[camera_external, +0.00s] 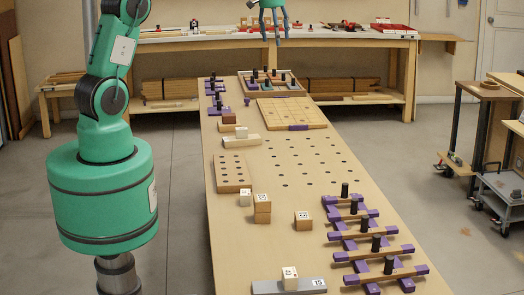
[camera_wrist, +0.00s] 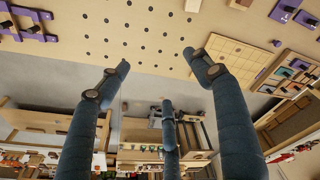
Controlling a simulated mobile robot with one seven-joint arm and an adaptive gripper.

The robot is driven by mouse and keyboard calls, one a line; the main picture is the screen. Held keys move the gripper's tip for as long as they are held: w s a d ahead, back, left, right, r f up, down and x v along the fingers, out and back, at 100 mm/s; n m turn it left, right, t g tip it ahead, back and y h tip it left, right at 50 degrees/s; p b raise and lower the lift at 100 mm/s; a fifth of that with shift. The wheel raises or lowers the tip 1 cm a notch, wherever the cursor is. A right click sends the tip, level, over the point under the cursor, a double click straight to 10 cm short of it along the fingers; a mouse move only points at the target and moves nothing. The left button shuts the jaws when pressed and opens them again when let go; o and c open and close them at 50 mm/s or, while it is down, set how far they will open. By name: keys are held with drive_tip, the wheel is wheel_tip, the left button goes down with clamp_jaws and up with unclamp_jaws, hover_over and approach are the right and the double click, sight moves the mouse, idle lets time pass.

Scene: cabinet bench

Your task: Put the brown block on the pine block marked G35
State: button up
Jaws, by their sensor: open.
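My gripper (camera_external: 272,24) is high over the far end of the bench, partly cut off by the top edge. In the wrist view, its fingers (camera_wrist: 157,65) are spread with nothing between them. A brown block (camera_external: 228,118) lies near the left edge, behind a pale block (camera_external: 242,132) on a pale plank. Labelled tan-brown blocks include a stack of two (camera_external: 262,207) and a single block (camera_external: 303,221). A small pale labelled block (camera_external: 245,198) is left of the stack. Another pale labelled block (camera_external: 290,278) sits on a grey bar. I cannot read G35 on any block.
Purple racks with black pegs (camera_external: 362,238) fill the near right. A holed board (camera_external: 233,173) lies at the left, a grid board (camera_external: 291,114) and compartment tray (camera_external: 271,83) at the back. The bench middle, with its holes, is clear.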

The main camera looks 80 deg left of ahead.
drive_tip(key=s+d+r+m+t, duration=0.1)
drive_tip(key=s+d+r+m, duration=0.2)
drive_tip(key=d, duration=0.7)
drive_tip(key=s+d+r+m, duration=0.1)
drive_tip(key=s+d+r, duration=0.3)
drive_tip(key=d, duration=0.6)
drive_tip(key=s+d+r+m+t, duration=0.1)
drive_tip(key=d+r, duration=0.3)
drive_tip(key=d, duration=0.6)
drive_tip(key=s+d+f+m+t, duration=0.1)
drive_tip(key=s+d+f+m, duration=0.1)
drive_tip(key=s+d, duration=0.8)
drive_tip(key=s+d+f+m+t+h, duration=0.1)
drive_tip(key=s+d+m, duration=0.3)
drive_tip(key=s+d, duration=0.5)
drive_tip(key=shift+s+d+f, duration=0.4)
drive_tip(key=shift+s+f, duration=0.05)
drive_tip(key=shift+s, duration=0.7)
drive_tip(key=shift+f, duration=0.1)
wheel_tip(320, 180, down, 6)
drive_tip(key=b, duration=0.6)
drive_tip(key=shift+r, duration=0.2)
